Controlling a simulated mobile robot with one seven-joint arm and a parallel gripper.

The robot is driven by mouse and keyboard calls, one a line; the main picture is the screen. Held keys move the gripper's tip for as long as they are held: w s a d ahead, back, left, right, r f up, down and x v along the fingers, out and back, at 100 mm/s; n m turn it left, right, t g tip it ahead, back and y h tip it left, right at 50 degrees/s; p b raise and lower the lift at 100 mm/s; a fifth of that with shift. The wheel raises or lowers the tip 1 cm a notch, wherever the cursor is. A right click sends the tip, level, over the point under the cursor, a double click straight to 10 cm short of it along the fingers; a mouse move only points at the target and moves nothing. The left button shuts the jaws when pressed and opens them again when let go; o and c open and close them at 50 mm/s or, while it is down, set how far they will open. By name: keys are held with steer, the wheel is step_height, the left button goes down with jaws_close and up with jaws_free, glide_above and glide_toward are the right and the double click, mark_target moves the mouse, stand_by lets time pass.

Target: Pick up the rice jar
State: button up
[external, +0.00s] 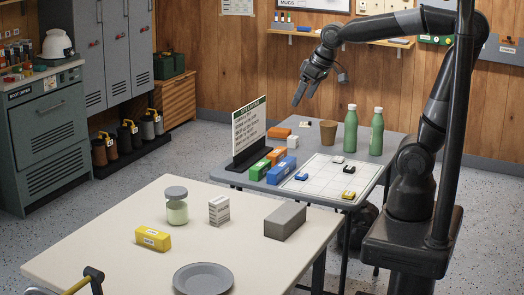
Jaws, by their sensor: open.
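A glass jar (177,212) with a grey lid and pale contents stands upright on the cream table (110,235) in front. It is the only jar I can make out there, and no label on it can be read. My gripper (302,98) is open and empty, raised in the air at the upper middle of the external view. It is well apart from the jar, which is lower and to the left in the picture.
Near the jar are a yellow block (153,239), a small white box (219,210), a grey block (285,221) and a grey plate (203,279). The grey table (400,146) behind holds a sign (249,127), two green bottles (351,130), a brown cup (328,132) and coloured boxes.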

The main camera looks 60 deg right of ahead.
steer(key=w+a+f, duration=0.1)
steer(key=w+a, duration=0.3)
steer(key=w, duration=0.5)
steer(key=g, duration=0.2)
glide_toward(176, 191)
steer(key=shift+w+d+f, duration=0.2)
steer(key=shift+d+f, duration=0.05)
steer(key=shift+f, duration=0.25)
steer(key=shift+w+a+f, duration=0.15)
steer(key=shift+w+f, duration=0.05)
steer(key=shift+f, duration=0.4)
steer(key=x, duration=1)
steer(key=shift+c, duration=0.4)
steer(key=c, duration=1.2)
